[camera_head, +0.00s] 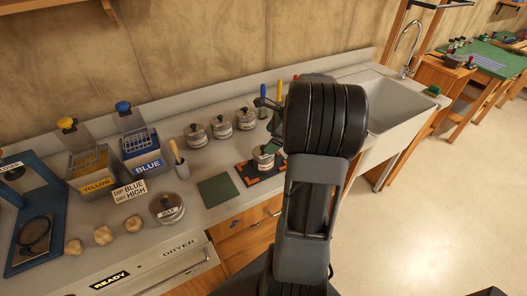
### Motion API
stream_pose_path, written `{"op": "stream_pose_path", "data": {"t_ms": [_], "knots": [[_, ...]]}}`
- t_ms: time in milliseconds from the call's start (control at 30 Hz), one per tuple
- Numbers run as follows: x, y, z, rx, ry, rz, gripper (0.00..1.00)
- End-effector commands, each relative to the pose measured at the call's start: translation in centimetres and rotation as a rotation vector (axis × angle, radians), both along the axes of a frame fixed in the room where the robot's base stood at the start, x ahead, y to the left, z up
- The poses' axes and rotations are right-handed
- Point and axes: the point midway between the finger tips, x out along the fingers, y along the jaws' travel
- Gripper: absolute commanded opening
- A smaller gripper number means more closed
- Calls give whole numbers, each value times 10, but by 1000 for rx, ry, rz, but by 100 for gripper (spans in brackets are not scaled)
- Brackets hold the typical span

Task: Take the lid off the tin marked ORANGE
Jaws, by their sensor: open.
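Several small lidded tins with dark knobs stand on the counter. Three are in a row at the back: a left one (195,134), a middle one (222,127) and a right one (246,118). Another tin (262,160) stands on a dark mat with orange corner marks (248,178), partly hidden by my gripper and arm. The tins' labels are too small to read, so I cannot tell which is marked ORANGE. My gripper (270,126) is open, close to the tin on the mat and largely hidden behind my wrist. I cannot tell whether it touches the tin.
A bare green mat (217,190), a pot marked WAX (167,208) and a brush cup (180,166) stand left of the dark mat. Farther left are yellow (90,165) and blue (144,152) dip tanks and a sign (129,192). A sink (395,112) lies right.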

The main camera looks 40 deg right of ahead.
Motion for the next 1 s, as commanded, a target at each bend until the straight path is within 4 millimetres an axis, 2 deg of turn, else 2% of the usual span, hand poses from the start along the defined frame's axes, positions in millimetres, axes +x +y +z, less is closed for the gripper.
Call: {"op": "stream_pose_path", "data": {"t_ms": [167,500,800,1000], "knots": [[4,5,-10,1,3,3,100],[17,20,-44,1,1,1,100],[18,21,-47,-1,0,1,100],[18,21,-47,-1,0,1,81]]}}
